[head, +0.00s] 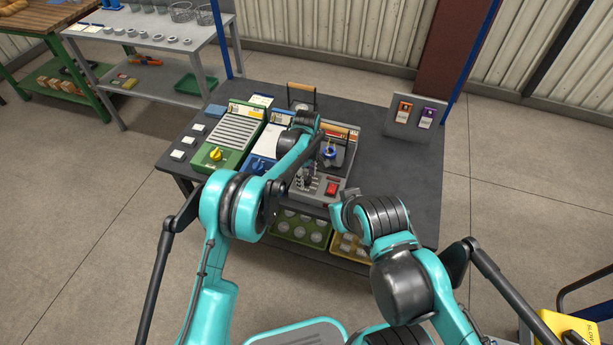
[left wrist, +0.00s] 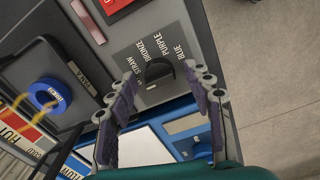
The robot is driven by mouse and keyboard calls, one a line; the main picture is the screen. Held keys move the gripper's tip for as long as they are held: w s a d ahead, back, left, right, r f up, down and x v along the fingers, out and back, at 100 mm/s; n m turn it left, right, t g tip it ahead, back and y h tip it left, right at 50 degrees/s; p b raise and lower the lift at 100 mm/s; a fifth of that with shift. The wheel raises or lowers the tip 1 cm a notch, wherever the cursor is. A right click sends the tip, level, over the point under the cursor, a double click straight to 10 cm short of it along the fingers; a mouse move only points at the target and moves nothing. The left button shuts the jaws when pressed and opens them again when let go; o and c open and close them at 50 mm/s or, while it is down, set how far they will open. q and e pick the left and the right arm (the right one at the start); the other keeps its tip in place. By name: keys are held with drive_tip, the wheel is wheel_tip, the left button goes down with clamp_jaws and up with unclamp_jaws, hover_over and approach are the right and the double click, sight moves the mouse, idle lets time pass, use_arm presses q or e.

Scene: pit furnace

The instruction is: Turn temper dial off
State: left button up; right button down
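The temper dial (left wrist: 158,72) is a black knob on a grey panel (left wrist: 140,28) in the left wrist view. STRAW, BRONZE, PURPLE and BLUE are printed in an arc around it; I cannot tell clearly which mark it points at. My left gripper (left wrist: 163,84) is open, with its two fingers on either side of the dial, and no clear contact shows. In the head view, my left gripper (head: 306,176) is over the front of the grey unit (head: 325,197) and hides the dial there.
A red switch (head: 332,188) sits right of my left gripper. A blue round part (head: 329,152) lies behind it. A blue unit (head: 262,164) and a green unit with a yellow knob (head: 216,155) stand left. My right arm's end is near the table's front edge.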

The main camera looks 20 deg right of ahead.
sight(306, 176)
use_arm(q)
wheel_tip(306, 176, up, 12)
idle(0.6)
idle(0.4)
drive_tip(key=s+a+r+m+t, duration=0.1)
drive_tip(key=s+a+r, duration=0.2)
drive_tip(key=a+r, duration=0.3)
drive_tip(key=s+a+r+m+t+h, duration=0.1)
drive_tip(key=s+a+r+m, duration=0.2)
drive_tip(key=a, duration=0.5)
drive_tip(key=s+a+r+t, duration=0.1)
drive_tip(key=s+a+r, duration=0.2)
drive_tip(key=a+r, duration=0.35)
drive_tip(key=s+a+f+m+t, duration=0.2)
drive_tip(key=s+a, duration=0.5)
drive_tip(key=s, duration=0.2)
drive_tip(key=s+a+f+m+t+y, duration=0.1)
drive_tip(key=s+a+f+m+t, duration=0.1)
drive_tip(key=s+a, duration=0.6)
drive_tip(key=shift+s+f, duration=0.35)
drive_tip(key=shift+f, duration=0.5)
